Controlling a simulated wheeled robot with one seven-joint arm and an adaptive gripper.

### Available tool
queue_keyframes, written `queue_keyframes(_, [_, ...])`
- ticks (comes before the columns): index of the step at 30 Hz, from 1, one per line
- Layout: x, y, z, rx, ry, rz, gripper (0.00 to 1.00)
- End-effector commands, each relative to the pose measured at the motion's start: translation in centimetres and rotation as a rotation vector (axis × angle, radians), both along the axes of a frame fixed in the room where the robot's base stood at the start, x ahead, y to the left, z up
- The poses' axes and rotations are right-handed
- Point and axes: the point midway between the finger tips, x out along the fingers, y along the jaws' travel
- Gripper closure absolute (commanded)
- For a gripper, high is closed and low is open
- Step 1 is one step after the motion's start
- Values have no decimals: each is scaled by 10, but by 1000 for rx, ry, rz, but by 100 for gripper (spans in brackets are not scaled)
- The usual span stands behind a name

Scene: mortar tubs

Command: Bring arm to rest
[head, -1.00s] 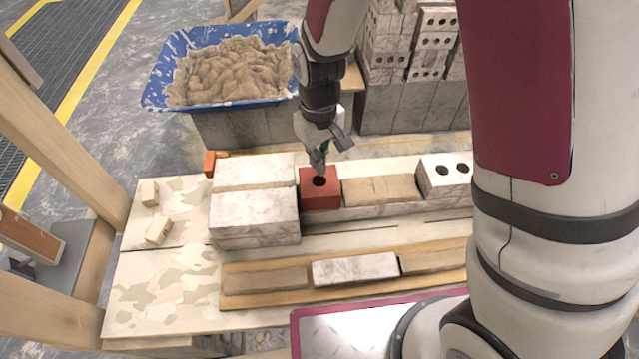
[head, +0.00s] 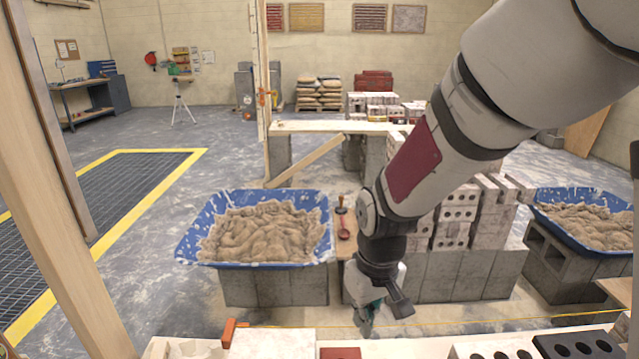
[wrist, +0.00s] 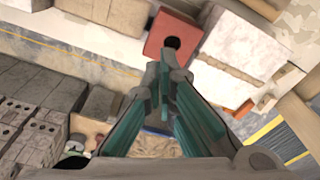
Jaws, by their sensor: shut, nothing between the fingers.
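My gripper (head: 366,322) hangs at the end of my arm in the head view, fingers pointing down, above the far side of the work table. Its fingers are shut and empty, and they also show in the wrist view (wrist: 163,75). A red brick (wrist: 173,38) with a dark hole lies beyond the fingertips in the wrist view, apart from them as far as I can tell. In the head view only the top of the red brick (head: 340,352) shows at the bottom edge.
A blue mortar tub (head: 190,245) stands on grey blocks behind the table. A second tub (head: 630,240) is at the right. Stacked holed bricks (head: 458,213) stand behind my arm. A wooden post (head: 50,180) rises at the left. Open floor lies at the back left.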

Motion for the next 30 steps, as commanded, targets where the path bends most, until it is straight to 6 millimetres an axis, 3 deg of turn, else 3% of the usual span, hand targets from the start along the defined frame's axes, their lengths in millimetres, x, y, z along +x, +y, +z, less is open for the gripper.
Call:
queue_keyframes(1, [-8, -9, 24, 10, -24, -26, 100])
queue_keyframes(6, [-40, -36, 83, 28, -78, -107, 100])
queue_keyframes(15, [-114, -79, 161, 49, -178, -253, 100])
queue_keyframes(24, [-186, -105, 198, 52, -264, -379, 100])
queue_keyframes(30, [-204, -110, 202, 50, -283, -412, 100])
